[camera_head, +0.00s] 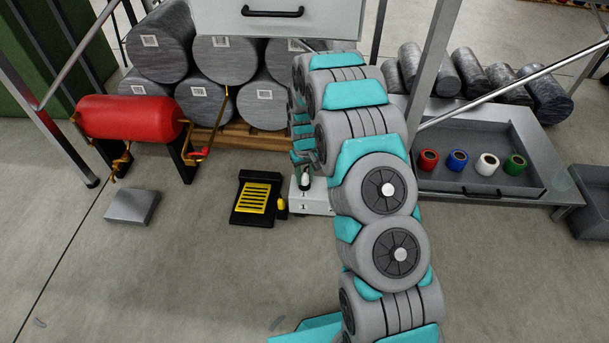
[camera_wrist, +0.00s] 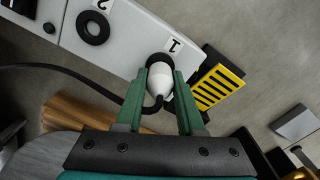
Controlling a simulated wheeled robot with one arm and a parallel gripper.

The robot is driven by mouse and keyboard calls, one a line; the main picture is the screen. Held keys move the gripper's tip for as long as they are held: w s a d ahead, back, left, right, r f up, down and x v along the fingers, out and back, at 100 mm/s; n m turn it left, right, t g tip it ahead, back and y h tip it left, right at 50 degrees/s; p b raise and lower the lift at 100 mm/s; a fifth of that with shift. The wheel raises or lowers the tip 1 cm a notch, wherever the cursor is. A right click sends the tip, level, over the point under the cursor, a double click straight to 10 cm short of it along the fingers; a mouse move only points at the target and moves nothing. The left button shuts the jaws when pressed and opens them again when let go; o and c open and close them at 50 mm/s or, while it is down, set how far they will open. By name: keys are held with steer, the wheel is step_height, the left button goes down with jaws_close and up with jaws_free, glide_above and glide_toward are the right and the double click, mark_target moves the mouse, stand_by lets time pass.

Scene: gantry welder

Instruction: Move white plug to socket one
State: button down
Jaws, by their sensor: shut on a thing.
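The white plug (camera_wrist: 160,82) sits between the green fingers of my gripper (camera_wrist: 160,86) in the wrist view, with its black cable running off left. My gripper is shut on it. The plug's far end is at the dark ring of socket one (camera_wrist: 158,58), beside the label "1". How deep it sits in the socket I cannot tell. In the head view the white plug (camera_head: 305,182) shows upright over the white socket box (camera_head: 317,209), just below my gripper (camera_head: 306,163). My arm hides the right part of the box there.
The empty socket two (camera_wrist: 93,27) is beside socket one. A black and yellow pedal (camera_head: 254,199) lies on the floor left of the box. A red tank (camera_head: 130,117) and stacked grey cylinders (camera_head: 230,60) stand behind.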

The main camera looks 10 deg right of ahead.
steer(key=shift+f, duration=0.6)
steer(key=shift+c, duration=2.2)
jaws_free()
steer(key=shift+f, duration=0.1)
steer(key=shift+r, duration=4)
steer(key=s+r+p, duration=0.2)
steer(key=s+r, duration=1.5)
steer(key=r, duration=0.2)
steer(key=s+r+m+g, duration=0.1)
steer(key=s+r, duration=0.3)
steer(key=s, duration=0.9)
steer(key=s+r+p, duration=0.1)
steer(key=s+r, duration=0.3)
steer(key=s, duration=0.9)
steer(key=shift+s+r+m+g, duration=0.25)
steer(key=shift+s+m+g, duration=0.05)
steer(key=shift+m+g, duration=0.1)
